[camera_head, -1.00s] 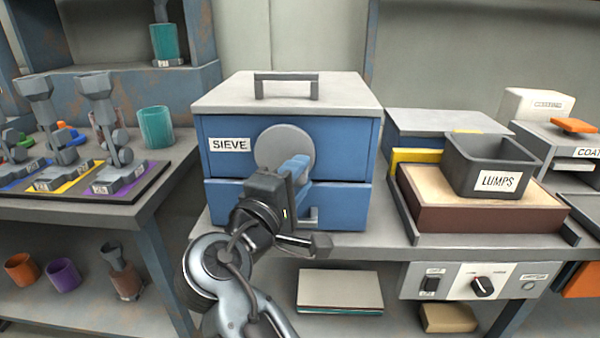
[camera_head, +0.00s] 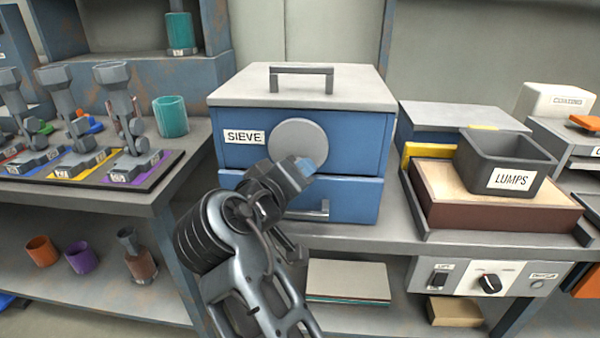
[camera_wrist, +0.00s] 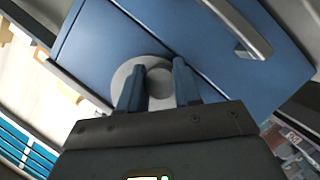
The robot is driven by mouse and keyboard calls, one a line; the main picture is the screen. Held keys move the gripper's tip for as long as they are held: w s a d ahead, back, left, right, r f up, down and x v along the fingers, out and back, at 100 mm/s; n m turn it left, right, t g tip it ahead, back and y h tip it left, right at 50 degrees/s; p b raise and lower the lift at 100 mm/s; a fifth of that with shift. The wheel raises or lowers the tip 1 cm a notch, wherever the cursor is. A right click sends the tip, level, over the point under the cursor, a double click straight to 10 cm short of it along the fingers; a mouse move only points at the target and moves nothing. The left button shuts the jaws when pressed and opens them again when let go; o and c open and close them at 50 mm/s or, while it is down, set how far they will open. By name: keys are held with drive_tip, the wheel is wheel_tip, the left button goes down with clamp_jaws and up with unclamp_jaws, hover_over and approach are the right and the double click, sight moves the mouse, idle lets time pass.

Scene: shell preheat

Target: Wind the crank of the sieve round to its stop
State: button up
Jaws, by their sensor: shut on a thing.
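The sieve (camera_head: 235,165) is a blue box with a grey lid and handle, standing on the bench. Its round grey crank disc (camera_head: 299,138) is on the front face and also shows in the wrist view (camera_wrist: 122,78). My gripper (camera_head: 304,166) is at the lower edge of the disc, coming from below left. In the wrist view my gripper's blue fingers (camera_wrist: 158,88) are shut on the grey crank knob (camera_wrist: 160,84), one on each side. The head view hides the knob behind my gripper.
A drawer with a bar handle (camera_head: 308,210) sits below the disc, close to my wrist. To the right are a dark bin marked LUMPS (camera_head: 505,165) and a control panel (camera_head: 480,280). A rack of grey tools (camera_head: 125,125) stands on the left table.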

drive_tip(key=shift+a+f+m, duration=0.1)
drive_tip(key=shift+f+m, duration=0.05)
drive_tip(key=shift+m, duration=0.25)
drive_tip(key=o, duration=1.1)
drive_tip(key=shift+c, duration=0.2)
drive_tip(key=shift+s, duration=0.1)
drive_tip(key=v, duration=0.7)
drive_tip(key=shift+s+r+p, duration=0.25)
drive_tip(key=shift+s+p, duration=0.05)
drive_tip(key=shift+p, duration=0.15)
drive_tip(key=shift+a, duration=0.1)
